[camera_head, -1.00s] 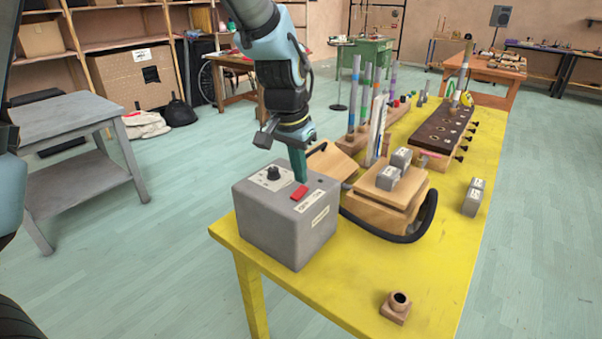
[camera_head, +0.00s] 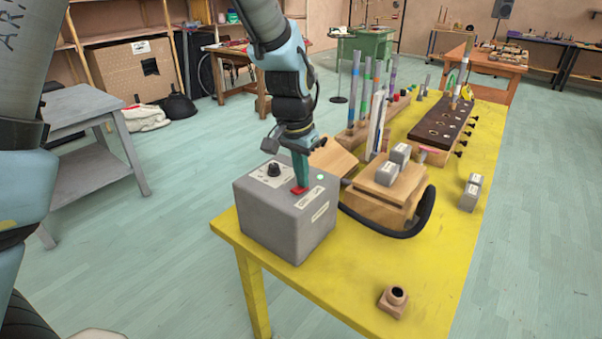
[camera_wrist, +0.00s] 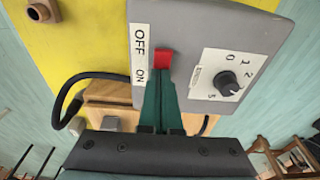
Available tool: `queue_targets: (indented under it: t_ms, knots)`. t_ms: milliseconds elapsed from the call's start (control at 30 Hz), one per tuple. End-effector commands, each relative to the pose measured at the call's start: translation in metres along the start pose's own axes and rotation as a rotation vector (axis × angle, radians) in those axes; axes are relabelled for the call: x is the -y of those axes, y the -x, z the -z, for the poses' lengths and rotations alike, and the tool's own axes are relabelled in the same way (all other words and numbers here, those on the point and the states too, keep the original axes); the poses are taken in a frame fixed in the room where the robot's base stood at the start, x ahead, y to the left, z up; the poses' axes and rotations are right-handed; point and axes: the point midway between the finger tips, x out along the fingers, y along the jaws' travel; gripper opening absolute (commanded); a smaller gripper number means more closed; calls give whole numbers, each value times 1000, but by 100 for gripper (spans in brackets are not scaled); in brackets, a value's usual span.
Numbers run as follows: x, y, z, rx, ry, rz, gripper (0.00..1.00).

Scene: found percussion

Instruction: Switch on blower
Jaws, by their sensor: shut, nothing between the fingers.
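The blower (camera_head: 285,222) is a grey box on the near left corner of the yellow table. Its top carries a black dial (camera_head: 274,169), a red switch (camera_head: 299,190) and a small lamp (camera_head: 320,177) that shows green. My gripper (camera_head: 300,184) is shut and empty, pointing down with its tips at the red switch. In the wrist view the fingertips (camera_wrist: 163,80) meet the red switch (camera_wrist: 163,60), next to a label (camera_wrist: 139,55) reading OFF and ON. The fingers hide part of the switch.
A black hose (camera_head: 422,215) curves beside a wooden bellows-like box (camera_head: 385,195) carrying grey weights (camera_head: 387,173). Upright tubes (camera_head: 354,90) stand behind. A small wooden socket (camera_head: 393,301) sits at the front of the yellow table (camera_head: 345,290), with bare surface around it.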

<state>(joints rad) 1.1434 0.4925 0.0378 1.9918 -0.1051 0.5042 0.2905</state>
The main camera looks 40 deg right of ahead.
Motion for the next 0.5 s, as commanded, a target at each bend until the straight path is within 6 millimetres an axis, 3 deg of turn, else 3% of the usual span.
queue_targets:
  t_ms: [500]
  knots:
    - [0,3,-18,5,2,-1,0]
